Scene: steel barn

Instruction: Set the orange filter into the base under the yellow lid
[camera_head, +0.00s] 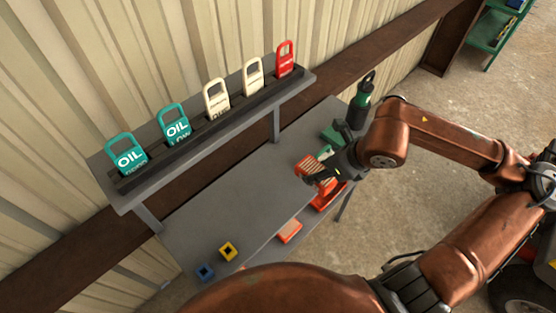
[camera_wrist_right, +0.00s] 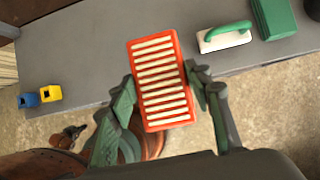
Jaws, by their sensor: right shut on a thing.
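The orange filter (camera_head: 311,168) is a rectangular frame with pale pleats. My right gripper (camera_head: 322,176) is shut on it and holds it near the right end of the grey table. In the right wrist view the filter (camera_wrist_right: 159,80) sits upright between the two fingers (camera_wrist_right: 160,95), gripped at its long sides. I cannot make out a yellow lid or its base for certain. A small yellow block with a dark opening (camera_head: 228,251) stands near the table's front left, also seen in the wrist view (camera_wrist_right: 50,92). My left gripper is out of view.
A blue block (camera_head: 205,271) stands beside the yellow one. Green-handled brush (camera_wrist_right: 224,37), green box (camera_wrist_right: 272,16) and dark green bottle (camera_head: 361,104) are at the right end. A raised rack (camera_head: 205,129) holds several tags. The table's middle (camera_head: 235,205) is clear. An orange item (camera_head: 289,231) shows past the front edge.

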